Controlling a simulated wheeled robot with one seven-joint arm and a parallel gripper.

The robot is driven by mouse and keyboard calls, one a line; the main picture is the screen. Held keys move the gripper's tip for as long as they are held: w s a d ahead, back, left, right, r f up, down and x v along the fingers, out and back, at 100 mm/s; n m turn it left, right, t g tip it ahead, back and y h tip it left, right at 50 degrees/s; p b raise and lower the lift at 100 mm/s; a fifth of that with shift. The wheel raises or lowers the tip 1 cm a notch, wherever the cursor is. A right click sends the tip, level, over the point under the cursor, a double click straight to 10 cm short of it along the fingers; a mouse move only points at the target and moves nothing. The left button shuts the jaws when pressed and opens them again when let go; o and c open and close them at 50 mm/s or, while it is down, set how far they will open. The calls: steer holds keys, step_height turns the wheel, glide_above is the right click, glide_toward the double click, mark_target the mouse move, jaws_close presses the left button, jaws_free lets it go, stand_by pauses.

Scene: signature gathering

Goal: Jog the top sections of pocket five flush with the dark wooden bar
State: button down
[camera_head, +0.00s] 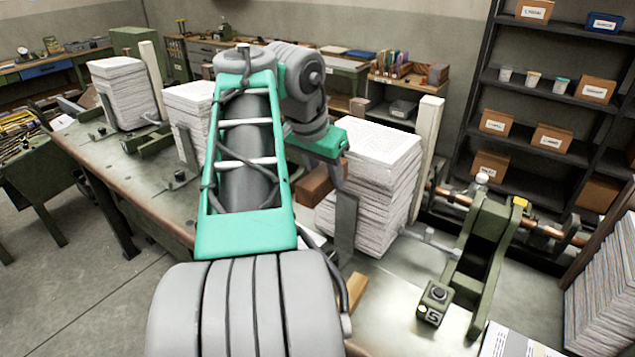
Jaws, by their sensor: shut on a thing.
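My gripper (332,172) is at the left side of a tall paper stack (385,190), partly behind my own arm. It is shut on the dark wooden bar (314,186), a reddish-brown block whose visible end sits beside the stack's upper left part. I cannot tell whether the bar touches the paper. The stack stands between a grey metal upright (345,228) and a pale post (427,150). Its side looks layered and slightly uneven. A small control box marked 5 (433,304) stands in front of it at the right.
More paper stacks (124,92) stand along the bench (140,180) at left. A green lever frame (480,245) and copper-coloured shaft (545,231) lie right of the stack. Another stack (600,300) is at the right edge. A light wooden piece (356,290) lies near my arm.

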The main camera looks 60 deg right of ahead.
steer(key=shift+s+d, duration=0.1)
steer(key=shift+d, duration=0.45)
steer(key=shift+d, duration=0.1)
steer(key=shift+s+d+r, duration=0.1)
steer(key=shift+s+d, duration=0.05)
steer(key=shift+d, duration=0.7)
steer(key=shift+s+d, duration=0.1)
steer(key=shift+d, duration=0.75)
steer(key=shift+w+a+r+p, duration=0.15)
steer(key=shift+a+r+p, duration=0.2)
steer(key=shift+a, duration=0.45)
steer(key=shift+w+a+r+p, duration=0.1)
steer(key=shift+a+r+p, duration=0.25)
steer(key=shift+a, duration=0.4)
steer(key=shift+w+a+r+p, duration=0.2)
steer(key=shift+a+p, duration=0.2)
steer(key=shift+a, duration=1.05)
